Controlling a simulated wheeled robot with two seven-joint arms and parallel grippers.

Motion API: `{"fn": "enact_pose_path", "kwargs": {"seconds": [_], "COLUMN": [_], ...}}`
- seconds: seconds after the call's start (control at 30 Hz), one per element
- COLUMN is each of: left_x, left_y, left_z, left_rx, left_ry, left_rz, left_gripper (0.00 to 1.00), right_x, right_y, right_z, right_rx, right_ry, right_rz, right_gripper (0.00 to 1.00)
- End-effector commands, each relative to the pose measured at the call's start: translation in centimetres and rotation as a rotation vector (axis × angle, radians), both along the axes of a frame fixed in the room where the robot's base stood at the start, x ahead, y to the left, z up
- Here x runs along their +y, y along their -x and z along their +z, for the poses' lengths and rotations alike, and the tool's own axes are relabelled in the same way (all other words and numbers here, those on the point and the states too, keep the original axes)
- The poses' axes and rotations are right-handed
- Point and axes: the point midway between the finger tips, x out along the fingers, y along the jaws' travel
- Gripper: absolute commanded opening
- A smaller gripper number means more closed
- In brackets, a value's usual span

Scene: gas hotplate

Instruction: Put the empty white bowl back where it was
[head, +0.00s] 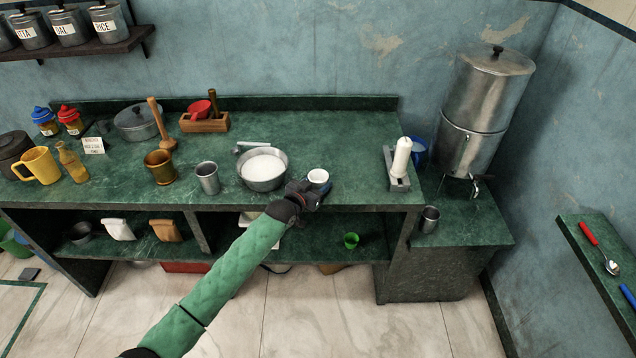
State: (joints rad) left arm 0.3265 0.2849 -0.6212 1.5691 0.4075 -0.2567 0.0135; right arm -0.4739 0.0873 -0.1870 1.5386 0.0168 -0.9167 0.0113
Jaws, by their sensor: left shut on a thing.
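The small white bowl (318,177) is at the front edge of the green counter, just right of the metal pan with white contents. My left gripper (311,190) reaches in from below on the green-sleeved arm and is shut on the bowl at its near side. The gripper hides the bowl's lower part, so I cannot tell whether it touches the counter. The inside of the bowl looks white, with no other contents visible. My right gripper is not in view.
The metal pan (262,170) and a steel cup (207,178) stand left of the bowl. A white cylinder on a grey stand (397,182) is to the right. The counter between bowl and stand is clear. A steel water dispenser (483,110) stands in the right corner.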

Motion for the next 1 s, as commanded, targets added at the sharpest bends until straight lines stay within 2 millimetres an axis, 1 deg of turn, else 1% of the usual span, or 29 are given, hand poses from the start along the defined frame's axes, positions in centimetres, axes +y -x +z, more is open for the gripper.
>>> {"fn": "enact_pose_path", "kwargs": {"seconds": [0.1, 0.13, 0.23, 0.5, 0.63, 0.7, 0.77, 0.83, 1.0], "left_x": [0.0, 0.0, 0.0, 0.0, 0.0, 0.3, 0.7, 1.3, 3.1], "left_y": [0.0, 0.0, 0.0, 0.0, 0.0, 0.5, 1.1, 2.0, 4.7], "left_z": [-0.3, -0.3, -0.2, -0.2, 0.2, -0.1, 0.0, 0.1, 0.5], "left_rx": [0.0, 0.0, 0.0, 0.0, 0.0, 0.001, 0.0, 0.0, 0.001], "left_ry": [0.0, 0.0, 0.0, 0.0, 0.0, -0.001, 0.0, 0.0, -0.001], "left_rz": [0.0, 0.0, 0.0, 0.0, 0.0, 0.0, 0.0, 0.0, 0.0], "left_gripper": [0.26, 0.51, 0.7, 0.71, 0.71, 0.71, 0.71, 0.71, 0.71], "right_x": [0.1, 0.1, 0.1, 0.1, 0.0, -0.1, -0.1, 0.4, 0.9], "right_y": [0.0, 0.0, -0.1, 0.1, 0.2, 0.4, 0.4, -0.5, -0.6], "right_z": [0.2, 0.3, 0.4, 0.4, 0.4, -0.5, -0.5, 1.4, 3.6], "right_rx": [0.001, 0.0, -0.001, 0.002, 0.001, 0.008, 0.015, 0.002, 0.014], "right_ry": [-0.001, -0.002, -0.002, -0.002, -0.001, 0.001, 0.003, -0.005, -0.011], "right_rz": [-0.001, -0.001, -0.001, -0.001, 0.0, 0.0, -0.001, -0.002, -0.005], "right_gripper": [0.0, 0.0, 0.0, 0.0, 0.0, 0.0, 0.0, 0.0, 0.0]}}
